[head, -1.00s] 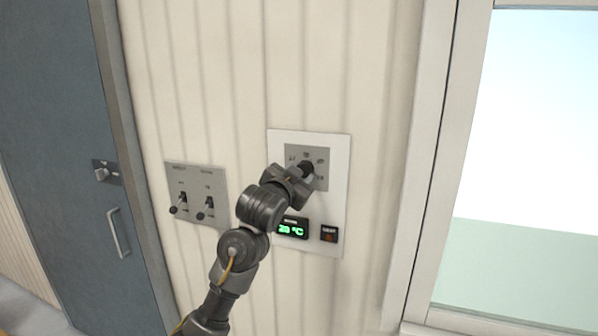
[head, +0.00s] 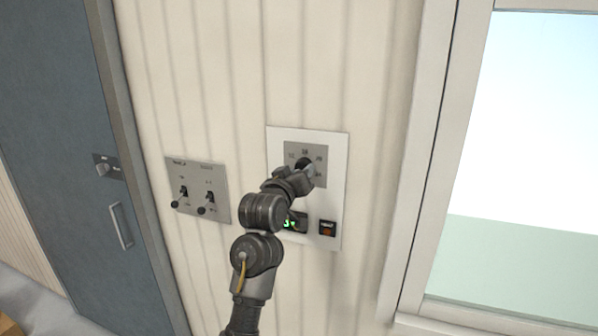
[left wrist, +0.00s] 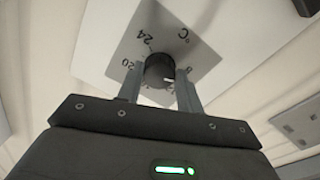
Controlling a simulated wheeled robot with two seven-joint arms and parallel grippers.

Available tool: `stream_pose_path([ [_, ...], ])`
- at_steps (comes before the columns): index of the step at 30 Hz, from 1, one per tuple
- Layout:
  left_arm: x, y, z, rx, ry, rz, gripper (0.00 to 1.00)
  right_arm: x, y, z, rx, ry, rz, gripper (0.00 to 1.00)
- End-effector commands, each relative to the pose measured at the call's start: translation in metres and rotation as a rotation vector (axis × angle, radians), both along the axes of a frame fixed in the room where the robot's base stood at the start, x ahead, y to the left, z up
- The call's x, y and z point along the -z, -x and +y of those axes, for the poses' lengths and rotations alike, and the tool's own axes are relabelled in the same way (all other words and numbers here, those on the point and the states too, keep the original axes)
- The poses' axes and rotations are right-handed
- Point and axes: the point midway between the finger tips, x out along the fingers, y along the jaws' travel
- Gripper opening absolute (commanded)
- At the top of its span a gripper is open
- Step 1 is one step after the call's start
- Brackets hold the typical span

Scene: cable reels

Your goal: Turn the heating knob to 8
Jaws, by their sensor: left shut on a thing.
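The heating knob (left wrist: 160,68) is a dark round knob on a grey dial plate (head: 319,163), fixed to a white wall panel (head: 337,150). In the left wrist view the plate shows 24, 20, °C and an 8 at the right. A small light mark shows on the knob's lower right, towards the 8 side; its exact reading is unclear. My left gripper (left wrist: 160,80) is shut on the knob, one finger on each side. In the head view my left gripper (head: 304,172) covers most of the knob. My right gripper is out of view.
Below the dial are a green display (head: 289,222), partly hidden by my arm, and a small heat indicator (head: 327,228). A grey plate with two toggle switches (head: 198,189) is to the left. A blue door (head: 65,150) stands farther left, a window (head: 520,160) right.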

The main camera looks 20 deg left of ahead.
Motion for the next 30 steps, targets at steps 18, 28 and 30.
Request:
stream_pose_path([
  [18, 0.0007, -0.0001, -0.0004, -0.001, 0.151, 0.011, 0.13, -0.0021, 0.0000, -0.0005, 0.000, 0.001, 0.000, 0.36],
  [28, 0.0005, -0.0001, -0.0003, -0.001, 0.150, 0.011, 0.44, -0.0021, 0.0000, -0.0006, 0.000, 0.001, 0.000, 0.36],
  [30, 0.0005, -0.0001, -0.0004, -0.001, 0.149, 0.011, 0.53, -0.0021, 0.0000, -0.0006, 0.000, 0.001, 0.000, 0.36],
])
